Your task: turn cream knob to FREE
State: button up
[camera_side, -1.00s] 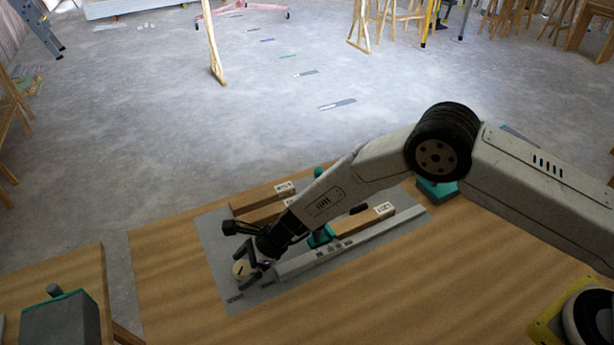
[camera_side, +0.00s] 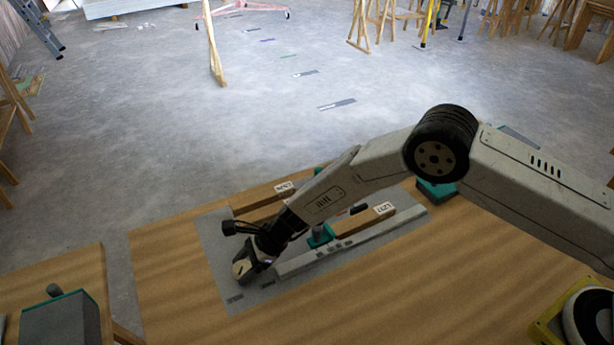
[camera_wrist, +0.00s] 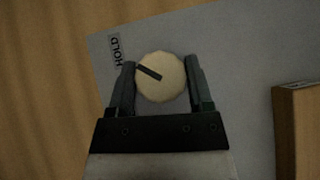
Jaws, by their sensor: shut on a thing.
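The cream knob (camera_wrist: 163,88) is round with a dark pointer bar across its upper left part, and the bar points up and left in the wrist view. A HOLD label (camera_wrist: 115,51) lies on the grey plate (camera_wrist: 225,45) at the upper left of the knob. My gripper (camera_wrist: 160,82) is shut on the knob, one finger on each side of it. In the side view the knob (camera_side: 241,269) shows between the fingers of my gripper (camera_side: 248,268) at the plate's near left part. No FREE label can be read in either view.
Wooden bars with white labels (camera_side: 383,209) lie on the plate to the right, beside a long grey rail (camera_side: 340,246). A wooden block edge (camera_wrist: 297,130) stands at the wrist view's right. A grey box (camera_side: 60,318) stands at lower left.

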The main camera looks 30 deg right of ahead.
jog(key=n+g, duration=0.3)
jog(key=n, duration=0.1)
jog(key=shift+n+g+h, duration=0.6)
jog(key=shift+n+g, duration=0.6)
jog(key=shift+n, duration=0.4)
jog(key=shift+n+g, duration=0.3)
jog(key=shift+n, duration=0.2)
jog(key=o, duration=1.3)
jog(key=shift+c, duration=0.2)
jog(key=shift+w, duration=0.1)
jog(key=shift+v, duration=3.9)
